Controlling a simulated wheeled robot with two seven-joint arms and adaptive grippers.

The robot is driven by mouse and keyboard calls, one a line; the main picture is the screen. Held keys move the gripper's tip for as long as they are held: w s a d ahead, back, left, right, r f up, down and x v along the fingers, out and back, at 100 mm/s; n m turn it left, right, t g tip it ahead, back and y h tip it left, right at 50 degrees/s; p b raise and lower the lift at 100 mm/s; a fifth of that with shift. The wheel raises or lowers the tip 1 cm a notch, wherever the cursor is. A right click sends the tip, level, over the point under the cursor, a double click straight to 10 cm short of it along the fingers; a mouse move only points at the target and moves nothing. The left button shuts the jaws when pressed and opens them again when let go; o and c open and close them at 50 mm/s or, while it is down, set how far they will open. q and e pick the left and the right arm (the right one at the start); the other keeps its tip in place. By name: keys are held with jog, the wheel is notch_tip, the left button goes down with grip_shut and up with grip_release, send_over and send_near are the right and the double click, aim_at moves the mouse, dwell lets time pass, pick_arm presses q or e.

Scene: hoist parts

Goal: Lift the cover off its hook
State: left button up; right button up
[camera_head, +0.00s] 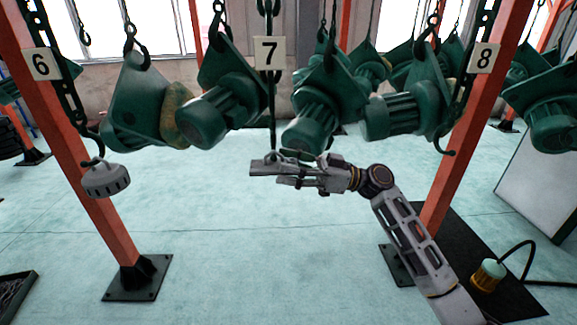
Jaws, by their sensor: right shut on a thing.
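A round grey cover (106,181) with slots in its side hangs from a dark hook (92,160) on the post marked 6, at the left. My right gripper (277,172) reaches in from the right, well apart from that cover. It is at the lower end of the dark hanger (273,120) below the 7 sign. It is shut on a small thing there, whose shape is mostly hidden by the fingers. The hook (444,150) below the 8 sign is empty. My left gripper is out of view.
Several green hoist motors hang in a row above, close over my right gripper; one (322,110) is just behind it. Orange posts (95,190) (462,145) stand at both sides. A yellow-and-green plug (488,275) lies on a black mat. The middle floor is clear.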

jog(key=shift+s+r+m+t+p, duration=0.2)
jog(key=shift+r+m+t+p, duration=0.2)
jog(key=shift+r+m+p, duration=0.3)
jog(key=shift+s+m+p, duration=0.5)
jog(key=shift+s+m, duration=0.15)
jog(key=shift+m, duration=0.15)
dwell(0.5)
jog(key=shift+s+r+m+t+p, duration=0.15)
jog(key=shift+s+m+t+p, duration=0.15)
jog(key=shift+s+m+p, duration=0.1)
jog(key=shift+s+r, duration=0.15)
jog(key=shift+s, duration=0.1)
jog(key=shift+m, duration=0.3)
jog(key=shift+s+r, duration=0.3)
jog(key=shift+s, duration=0.4)
dwell(0.4)
jog(key=shift+s+r+n+b, duration=0.15)
jog(key=shift+s+n+b, duration=0.05)
jog(key=shift+s+b, duration=0.35)
jog(key=shift+s+r+n+b, duration=0.15)
jog(key=shift+s+n+b, duration=0.05)
jog(key=shift+s+b, duration=0.3)
dwell(0.4)
